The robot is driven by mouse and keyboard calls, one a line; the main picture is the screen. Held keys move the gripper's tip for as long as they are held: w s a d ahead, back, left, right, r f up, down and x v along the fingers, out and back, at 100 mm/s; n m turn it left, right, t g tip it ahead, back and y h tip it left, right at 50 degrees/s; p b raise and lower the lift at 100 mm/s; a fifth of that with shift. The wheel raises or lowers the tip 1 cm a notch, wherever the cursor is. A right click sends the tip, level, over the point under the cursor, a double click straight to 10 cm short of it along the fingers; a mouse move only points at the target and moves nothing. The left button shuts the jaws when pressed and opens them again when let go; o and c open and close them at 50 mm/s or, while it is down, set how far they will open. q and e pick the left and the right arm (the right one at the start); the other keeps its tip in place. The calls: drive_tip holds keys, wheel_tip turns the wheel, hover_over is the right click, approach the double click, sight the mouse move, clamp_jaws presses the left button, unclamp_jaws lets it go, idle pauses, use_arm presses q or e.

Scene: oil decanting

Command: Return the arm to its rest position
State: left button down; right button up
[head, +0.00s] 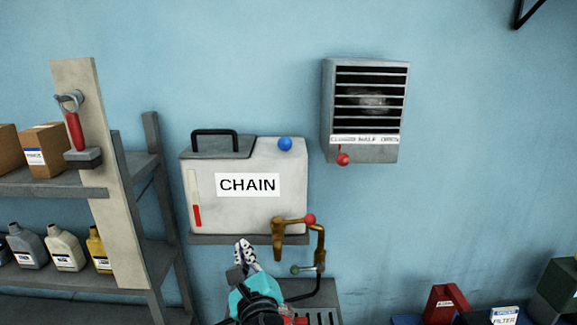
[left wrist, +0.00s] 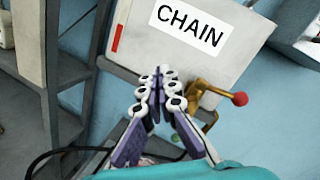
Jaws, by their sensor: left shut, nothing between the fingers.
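My left gripper (head: 246,256) is in the lower middle of the head view, in front of and below the white tank labelled CHAIN (head: 205,170). Its fingers are together and hold nothing; they also show in the left wrist view (left wrist: 160,85). The brass tap (head: 279,240) with a red knob (head: 309,219) is to the right of the fingers. In the left wrist view the tap (left wrist: 203,95) also sits right of the fingers, with a visible gap to its knob (left wrist: 240,99). My right gripper is not in view.
A grey shelf rack (head: 150,190) with bottles and boxes stands at the left. A vented wall box (head: 366,152) with a red knob hangs at upper right. A red holder (head: 444,304) and a blue-and-white box labelled FILTER (head: 505,316) are at lower right. The wall between is clear.

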use_arm(q)
drive_tip(key=s+a+f+n+g+b, duration=0.2)
drive_tip(key=s+a+f+n+b, duration=0.15)
drive_tip(key=f, duration=0.55)
drive_tip(key=s+a+f+n+g+b, duration=0.25)
drive_tip(key=a+f+n+b, duration=0.2)
drive_tip(key=f, duration=0.45)
drive_tip(key=s+a+f+n+g+b, duration=0.25)
drive_tip(key=a+f+n, duration=0.2)
drive_tip(key=f, duration=0.45)
drive_tip(key=s+d+f+n+g+h+b, duration=0.1)
drive_tip(key=s+f+n+b, duration=0.3)
drive_tip(key=f, duration=0.5)
drive_tip(key=s+d+f+n+g+h+b, duration=0.2)
drive_tip(key=s+f+n+h+b, duration=0.2)
drive_tip(key=f+n, duration=0.5)
drive_tip(key=f+b, duration=0.1)
drive_tip(key=b, duration=0.1)
drive_tip(key=shift+s+d+b, duration=0.3)
drive_tip(key=shift+d+b, duration=0.1)
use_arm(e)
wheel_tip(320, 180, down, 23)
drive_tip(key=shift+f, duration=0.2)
